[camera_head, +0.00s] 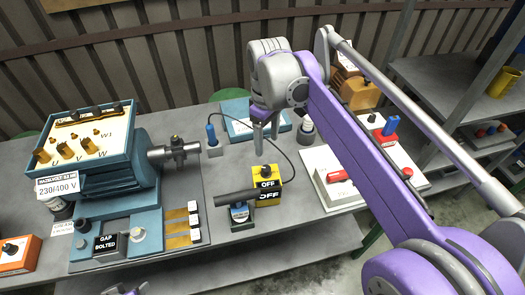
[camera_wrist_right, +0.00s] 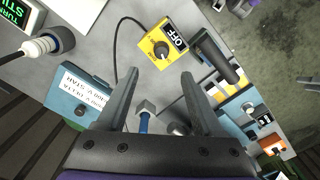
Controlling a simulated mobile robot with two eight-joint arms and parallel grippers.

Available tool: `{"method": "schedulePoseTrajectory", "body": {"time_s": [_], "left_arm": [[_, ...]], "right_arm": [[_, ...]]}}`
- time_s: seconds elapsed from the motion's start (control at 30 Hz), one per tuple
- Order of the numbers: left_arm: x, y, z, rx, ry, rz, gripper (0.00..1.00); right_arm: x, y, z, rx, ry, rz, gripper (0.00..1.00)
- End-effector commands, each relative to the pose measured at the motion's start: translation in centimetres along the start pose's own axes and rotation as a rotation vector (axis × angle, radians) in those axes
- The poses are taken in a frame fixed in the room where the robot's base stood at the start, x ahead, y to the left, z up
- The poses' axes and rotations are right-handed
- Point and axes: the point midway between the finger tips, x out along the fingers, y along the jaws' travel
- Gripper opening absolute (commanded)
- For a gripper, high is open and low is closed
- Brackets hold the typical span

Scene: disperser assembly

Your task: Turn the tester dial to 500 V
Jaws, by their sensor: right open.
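The tester is a yellow box (camera_head: 264,194) with a black dial (camera_head: 266,172) on top and labels reading OFF. My right gripper (camera_head: 266,140) is open and empty, apart from the dial. Its fingers (camera_wrist_right: 159,78) point toward the tester in the wrist view. Part of my left gripper (camera_head: 125,290) shows at the bottom edge; its jaws are cut off.
A dark cable runs from the tester toward a blue-handled probe (camera_head: 211,135). The blue motor (camera_head: 120,165) fills the left.

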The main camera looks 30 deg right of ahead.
Motion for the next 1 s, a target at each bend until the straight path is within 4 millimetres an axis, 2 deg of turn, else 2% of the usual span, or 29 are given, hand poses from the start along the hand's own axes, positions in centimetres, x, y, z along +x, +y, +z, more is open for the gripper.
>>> {"method": "schedulePoseTrajectory", "body": {"time_s": [0.17,0.5,0.63,0.8,1.0], "left_arm": [[0.1,0.0,0.2,0.000,-0.001,0.000,0.50],[0.6,0.0,0.6,0.000,-0.005,0.000,0.50],[0.7,0.0,0.7,0.000,-0.006,0.000,0.50],[0.7,0.0,0.8,0.000,-0.006,0.000,0.50],[0.7,0.0,0.8,0.000,-0.006,0.000,0.50]], "right_arm": [[1.2,0.1,0.0,-0.004,-0.003,-0.003,0.68],[7.5,0.1,0.0,-0.003,-0.003,-0.002,0.68],[9.4,0.1,0.0,-0.003,-0.003,-0.002,0.68],[10.6,0.1,0.0,-0.003,-0.002,-0.002,0.68],[10.7,0.1,0.0,-0.003,-0.002,-0.002,0.68]]}}
